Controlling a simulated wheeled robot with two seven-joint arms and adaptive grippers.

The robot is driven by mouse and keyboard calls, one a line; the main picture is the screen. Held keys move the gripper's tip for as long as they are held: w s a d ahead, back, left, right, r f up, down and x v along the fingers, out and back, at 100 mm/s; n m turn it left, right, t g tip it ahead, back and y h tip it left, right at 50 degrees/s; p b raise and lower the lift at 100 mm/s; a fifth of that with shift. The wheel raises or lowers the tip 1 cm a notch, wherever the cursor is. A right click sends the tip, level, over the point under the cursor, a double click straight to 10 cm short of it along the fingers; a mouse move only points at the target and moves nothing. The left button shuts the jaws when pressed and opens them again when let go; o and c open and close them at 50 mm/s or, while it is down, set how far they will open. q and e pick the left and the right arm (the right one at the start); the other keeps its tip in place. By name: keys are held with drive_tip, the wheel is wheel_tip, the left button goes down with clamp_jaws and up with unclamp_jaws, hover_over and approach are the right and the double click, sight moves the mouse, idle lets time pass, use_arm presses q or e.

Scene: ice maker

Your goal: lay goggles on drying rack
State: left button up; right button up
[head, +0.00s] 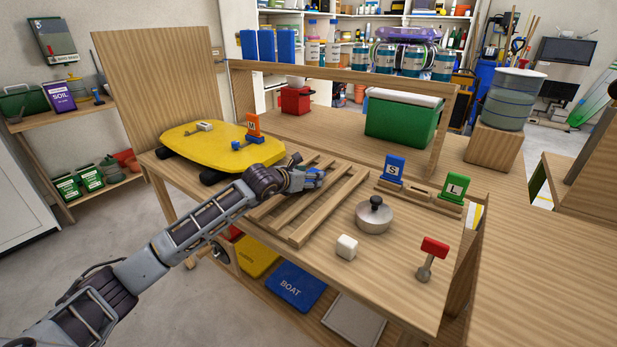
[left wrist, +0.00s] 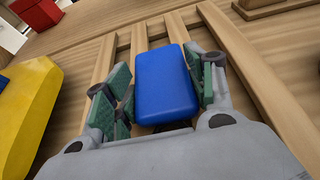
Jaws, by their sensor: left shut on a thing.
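My left gripper (head: 308,178) is shut on a blue rounded block (left wrist: 165,85), its fingers on both sides of it. I cannot make out lenses or a strap on it, so I cannot tell if it is the goggles. In the head view the block shows only as a small blue patch at the fingertips. The wooden slatted drying rack (head: 322,212) lies on the workbench, and the gripper is over its back part. Rack slats (left wrist: 112,50) also show beneath the block in the left wrist view; whether it touches them is unclear. My right gripper is not in view.
A yellow board (head: 205,146) on black wheels lies left of the rack. A round metal weight (head: 374,217), a white cube (head: 346,247) and a red-handled lever (head: 431,259) stand to the right. Blue S (head: 392,170) and green L (head: 453,189) markers stand behind them.

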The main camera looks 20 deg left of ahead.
use_arm(q)
drive_tip(key=shift+f, duration=0.15)
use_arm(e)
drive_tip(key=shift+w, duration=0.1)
use_arm(q)
drive_tip(key=o, duration=1)
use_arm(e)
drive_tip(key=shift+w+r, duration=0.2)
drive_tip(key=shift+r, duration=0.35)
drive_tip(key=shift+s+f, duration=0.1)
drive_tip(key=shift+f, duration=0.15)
